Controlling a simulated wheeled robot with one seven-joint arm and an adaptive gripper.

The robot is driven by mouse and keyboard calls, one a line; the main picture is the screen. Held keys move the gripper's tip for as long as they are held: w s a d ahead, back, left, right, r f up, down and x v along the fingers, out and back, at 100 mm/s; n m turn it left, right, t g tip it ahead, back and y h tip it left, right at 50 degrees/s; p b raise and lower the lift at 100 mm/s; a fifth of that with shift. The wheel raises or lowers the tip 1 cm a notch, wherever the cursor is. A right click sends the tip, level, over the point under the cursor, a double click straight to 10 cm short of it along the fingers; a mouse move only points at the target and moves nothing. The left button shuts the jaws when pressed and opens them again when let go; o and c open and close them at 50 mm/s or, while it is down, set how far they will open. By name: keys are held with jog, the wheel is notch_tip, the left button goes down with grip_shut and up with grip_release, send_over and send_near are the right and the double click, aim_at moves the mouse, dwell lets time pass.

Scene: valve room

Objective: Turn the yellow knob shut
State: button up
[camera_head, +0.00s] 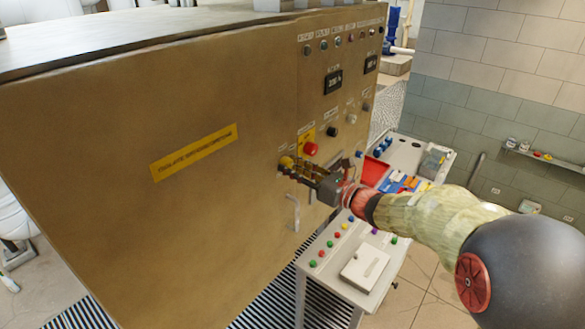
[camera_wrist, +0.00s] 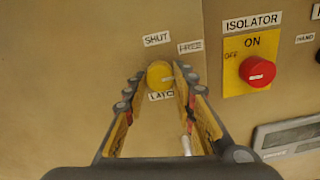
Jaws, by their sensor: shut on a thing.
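The yellow knob (camera_wrist: 159,75) is a round knob on the brown cabinet front, with labels SHUT above it, FREE at its upper right and LATCH below. My gripper (camera_wrist: 158,82) has its two fingers on either side of the knob, shut on it. In the head view my gripper (camera_head: 294,168) reaches the cabinet front from the right, and the yellow knob (camera_head: 286,162) shows at its fingertips, partly hidden. A mark on the knob's face points to the right, roughly toward the FREE side.
A red isolator knob (camera_wrist: 257,71) on a yellow plate sits right of the yellow knob. A cabinet handle (camera_head: 294,212) is below my gripper. A console with coloured buttons (camera_head: 340,234) stands below and right. Small dials and displays (camera_head: 333,82) line the panel above.

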jog(key=shift+c, duration=1.4)
jog(key=shift+f+b, duration=0.1)
jog(key=shift+b, duration=0.55)
jog(key=n+b, duration=0.9)
jog(key=b, duration=0.7)
jog(key=n+b, duration=0.9)
jog(key=b, duration=0.7)
jog(key=shift+w+d, duration=0.1)
jog(key=shift+w, duration=0.1)
jog(key=shift+b, duration=0.35)
jog(key=o, duration=1.1)
jog(key=shift+c, duration=0.2)
jog(key=shift+o, duration=0.5)
